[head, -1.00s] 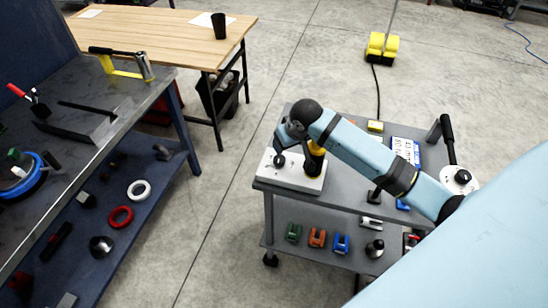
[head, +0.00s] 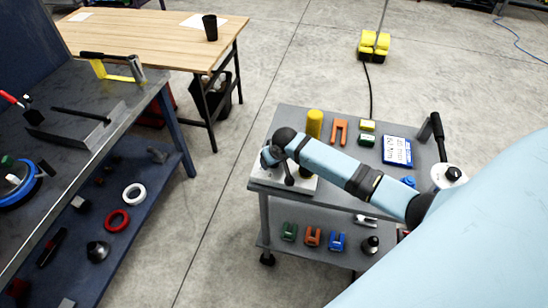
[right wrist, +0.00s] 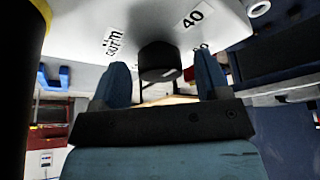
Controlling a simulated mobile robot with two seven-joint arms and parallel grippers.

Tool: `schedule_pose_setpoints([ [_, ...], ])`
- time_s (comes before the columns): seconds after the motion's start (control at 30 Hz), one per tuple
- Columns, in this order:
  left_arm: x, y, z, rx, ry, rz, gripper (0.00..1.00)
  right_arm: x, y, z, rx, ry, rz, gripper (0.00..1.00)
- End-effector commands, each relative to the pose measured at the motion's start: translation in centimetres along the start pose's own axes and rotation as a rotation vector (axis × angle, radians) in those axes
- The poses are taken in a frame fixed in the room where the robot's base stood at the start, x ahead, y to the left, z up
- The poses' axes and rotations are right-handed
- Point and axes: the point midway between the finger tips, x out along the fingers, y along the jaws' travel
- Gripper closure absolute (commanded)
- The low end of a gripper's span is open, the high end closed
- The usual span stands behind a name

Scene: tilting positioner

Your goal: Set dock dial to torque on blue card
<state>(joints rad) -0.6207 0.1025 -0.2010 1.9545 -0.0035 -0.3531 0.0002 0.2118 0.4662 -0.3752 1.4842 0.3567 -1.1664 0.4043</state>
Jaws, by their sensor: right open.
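The blue card (head: 397,150) lies on the cart's top at the right, with writing too small to read. The white dock (head: 309,185) sits at the cart's near left corner, partly hidden by my right arm. In the right wrist view, the dock's white face (right wrist: 95,22) shows printed marks, including "40". Its black dial knob (right wrist: 158,60) carries a small pale mark. My right gripper (right wrist: 162,72) is open, with its blue fingers on either side of the knob and gaps showing. In the head view, the right gripper (head: 272,156) is over the dock. My left gripper is out of view.
The grey cart (head: 350,185) also holds a yellow cylinder (head: 314,123), an orange fork-shaped piece (head: 339,131), and a black-handled lever (head: 438,137). Several coloured pieces stand on its lower shelf. A dark workbench (head: 85,110) is at the left; open floor lies between.

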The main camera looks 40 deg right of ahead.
Motion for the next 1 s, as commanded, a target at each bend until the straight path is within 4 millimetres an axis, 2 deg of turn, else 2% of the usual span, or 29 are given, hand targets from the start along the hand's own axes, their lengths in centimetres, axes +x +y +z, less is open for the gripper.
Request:
schedule_pose_setpoints([
  [0.13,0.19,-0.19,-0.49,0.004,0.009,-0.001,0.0,-0.02,-0.02,-0.01,0.0,0.0,0.0,0.31],
  [0.3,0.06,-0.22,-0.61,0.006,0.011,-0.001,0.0,-0.04,-0.02,-0.01,0.0,0.0,0.0,0.7],
  [0.33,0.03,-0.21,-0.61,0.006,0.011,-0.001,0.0,-0.04,-0.02,-0.01,0.0,0.0,0.0,0.77],
  [0.37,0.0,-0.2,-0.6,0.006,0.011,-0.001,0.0,-0.04,-0.02,-0.01,0.0,0.0,0.0,0.8],
  [0.67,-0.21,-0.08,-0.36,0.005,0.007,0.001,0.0,-0.04,-0.13,0.0,0.027,0.001,0.009,0.8],
  [1.0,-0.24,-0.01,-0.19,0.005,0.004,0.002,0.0,-0.04,-0.3,-0.04,0.219,0.0,0.086,0.8],
])
